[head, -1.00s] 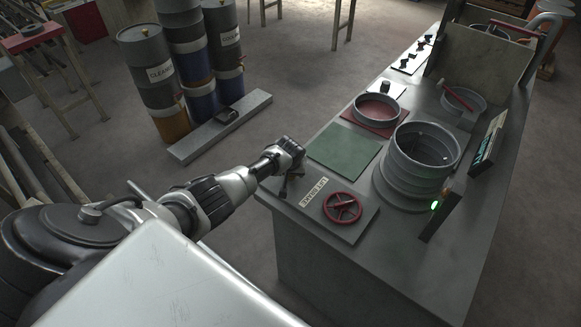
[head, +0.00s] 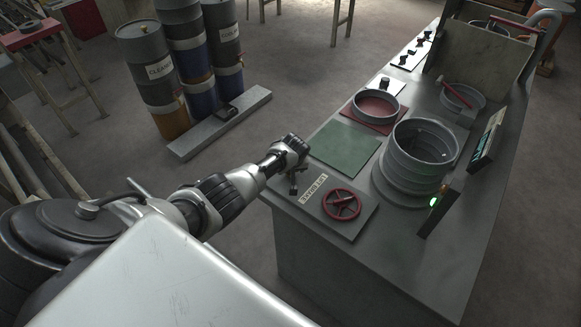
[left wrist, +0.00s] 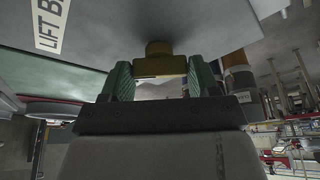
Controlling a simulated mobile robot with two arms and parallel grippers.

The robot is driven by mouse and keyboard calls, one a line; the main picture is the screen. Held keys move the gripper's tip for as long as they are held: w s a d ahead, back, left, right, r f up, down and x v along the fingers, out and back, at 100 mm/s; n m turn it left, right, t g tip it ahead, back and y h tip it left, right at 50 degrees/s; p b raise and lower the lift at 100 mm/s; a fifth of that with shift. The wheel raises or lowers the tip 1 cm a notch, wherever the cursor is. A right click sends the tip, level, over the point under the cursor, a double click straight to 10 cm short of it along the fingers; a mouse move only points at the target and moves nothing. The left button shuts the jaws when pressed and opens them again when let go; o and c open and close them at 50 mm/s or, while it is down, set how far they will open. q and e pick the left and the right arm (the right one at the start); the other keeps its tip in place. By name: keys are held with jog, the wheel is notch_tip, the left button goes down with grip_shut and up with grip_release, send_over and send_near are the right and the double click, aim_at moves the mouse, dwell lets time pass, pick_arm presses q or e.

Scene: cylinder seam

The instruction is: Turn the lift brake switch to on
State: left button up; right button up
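The lift brake switch is a brass knob with a crossbar (left wrist: 160,65) in the left wrist view. It sits on the grey panel beside the "LIFT BRAKE" label (head: 313,188), which is partly cut off in the left wrist view (left wrist: 52,25). My left gripper (left wrist: 159,78) has its two teal fingers on either side of the crossbar, seemingly in contact with it. In the head view my left gripper (head: 293,184) is over the near left corner of the workbench and mostly hides the switch. The switch's on and off marks cannot be read. My right gripper is not in view.
A red handwheel (head: 341,204) is close right of the switch on the same panel. A green mat (head: 345,148) lies behind it, and a large ribbed grey cylinder (head: 420,155) stands to the right. Drums (head: 150,75) stand on the floor left of the bench (head: 310,255).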

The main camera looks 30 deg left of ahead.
pick_arm(q)
jog(key=o, duration=0.4)
jog(key=shift+s+d+r, duration=0.1)
jog(key=shift+r, duration=0.35)
jog(key=p+v, duration=0.1)
jog(key=v, duration=0.9)
jog(key=shift+p, duration=0.4)
jog(key=shift+d+f, duration=0.1)
jog(key=shift+f, duration=0.05)
